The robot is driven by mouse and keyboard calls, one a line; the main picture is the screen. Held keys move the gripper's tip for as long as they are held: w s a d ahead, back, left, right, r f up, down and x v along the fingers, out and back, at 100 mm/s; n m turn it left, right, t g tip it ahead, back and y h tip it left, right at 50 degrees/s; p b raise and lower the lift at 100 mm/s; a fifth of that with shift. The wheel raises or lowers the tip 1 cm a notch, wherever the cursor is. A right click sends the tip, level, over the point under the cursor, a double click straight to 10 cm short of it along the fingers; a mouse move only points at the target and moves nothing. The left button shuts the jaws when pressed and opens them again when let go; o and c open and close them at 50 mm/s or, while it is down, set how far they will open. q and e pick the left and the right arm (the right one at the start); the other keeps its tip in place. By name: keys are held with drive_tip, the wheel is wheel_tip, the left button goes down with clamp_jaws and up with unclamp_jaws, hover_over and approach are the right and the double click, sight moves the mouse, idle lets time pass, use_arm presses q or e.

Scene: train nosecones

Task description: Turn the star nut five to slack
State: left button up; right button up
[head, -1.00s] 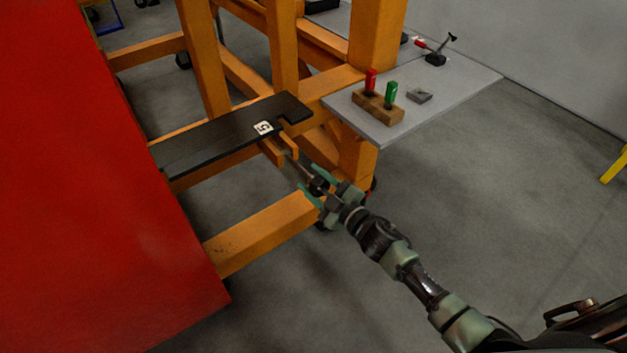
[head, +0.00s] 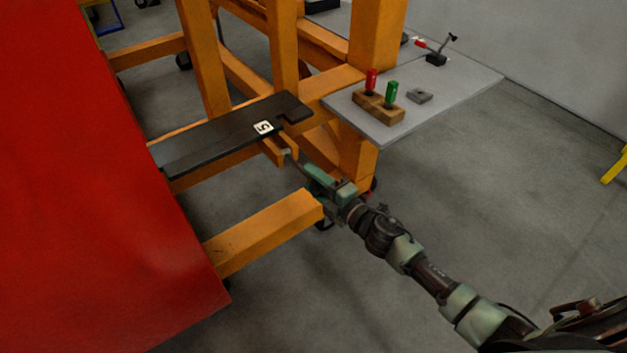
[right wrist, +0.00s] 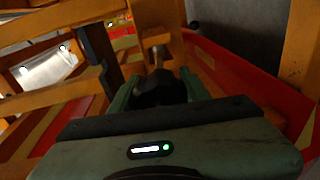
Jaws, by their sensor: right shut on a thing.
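The star nut five is a dark knob (right wrist: 160,90) between the two green fingers of my right gripper in the right wrist view. It sits on the end of a pale bolt (right wrist: 158,57). My right gripper (head: 309,173) is shut on the nut just below and right of the black plate (head: 215,137) with the white label "5" (head: 264,127). In the head view the gripper hides the nut, and only a short part of the bolt (head: 290,154) shows. My left gripper is not in view.
A big red nosecone (head: 90,200) fills the left. Orange frame beams (head: 265,232) stand around the plate. A grey shelf (head: 455,85) holds a wooden block (head: 378,107) with a red and a green handle.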

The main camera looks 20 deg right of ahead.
drive_tip(key=shift+f+n, duration=0.1)
drive_tip(key=shift+n, duration=0.3)
drive_tip(key=o, duration=1.4)
drive_tip(key=shift+c, duration=0.2)
drive_tip(key=b+v, duration=0.1)
drive_tip(key=v, duration=0.6)
drive_tip(key=shift+s+d, duration=0.15)
drive_tip(key=shift+s, duration=0.25)
